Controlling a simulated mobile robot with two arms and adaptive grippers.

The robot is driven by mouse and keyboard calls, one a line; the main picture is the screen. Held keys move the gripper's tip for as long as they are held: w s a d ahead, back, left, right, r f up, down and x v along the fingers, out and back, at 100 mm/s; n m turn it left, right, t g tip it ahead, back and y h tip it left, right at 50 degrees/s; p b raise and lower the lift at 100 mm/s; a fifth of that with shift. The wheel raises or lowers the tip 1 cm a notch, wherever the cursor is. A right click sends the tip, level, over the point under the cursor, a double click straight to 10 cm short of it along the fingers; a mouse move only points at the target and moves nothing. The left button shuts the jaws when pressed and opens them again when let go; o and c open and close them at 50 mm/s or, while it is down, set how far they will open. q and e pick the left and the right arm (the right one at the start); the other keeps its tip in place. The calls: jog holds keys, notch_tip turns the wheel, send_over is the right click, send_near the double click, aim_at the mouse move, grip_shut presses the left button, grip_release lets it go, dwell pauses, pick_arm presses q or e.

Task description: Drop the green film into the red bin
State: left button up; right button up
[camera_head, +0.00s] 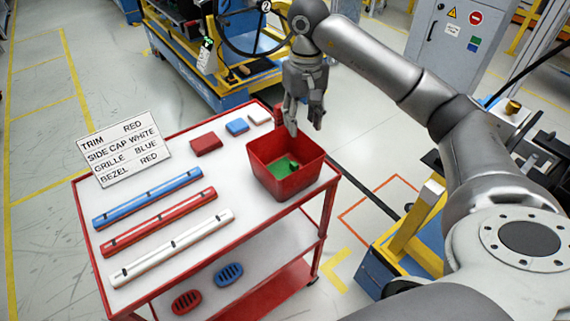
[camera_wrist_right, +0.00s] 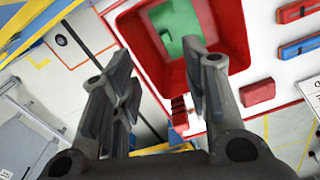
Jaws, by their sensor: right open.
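The red bin (camera_head: 288,168) stands at the right back corner of the red-edged cart top. The green film (camera_head: 284,167) lies inside it, crumpled on the bottom. In the right wrist view the red bin (camera_wrist_right: 232,42) fills the upper middle, with the green film (camera_wrist_right: 180,45) in it. My right gripper (camera_head: 305,128) is just above the bin's back rim, pointing down, open and empty. It also shows in the right wrist view (camera_wrist_right: 160,75), its two fingers apart with nothing between them. My left gripper is not in view.
Blue, red and white trim bars (camera_head: 148,197) lie on the cart's left front. Small red, blue and white blocks (camera_head: 237,127) lie behind them. A label sign (camera_head: 124,149) stands at left.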

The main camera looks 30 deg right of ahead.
notch_tip(320, 180, up, 7)
jog(key=shift+f, duration=0.2)
jog(key=shift+s+f, duration=0.1)
dwell(0.5)
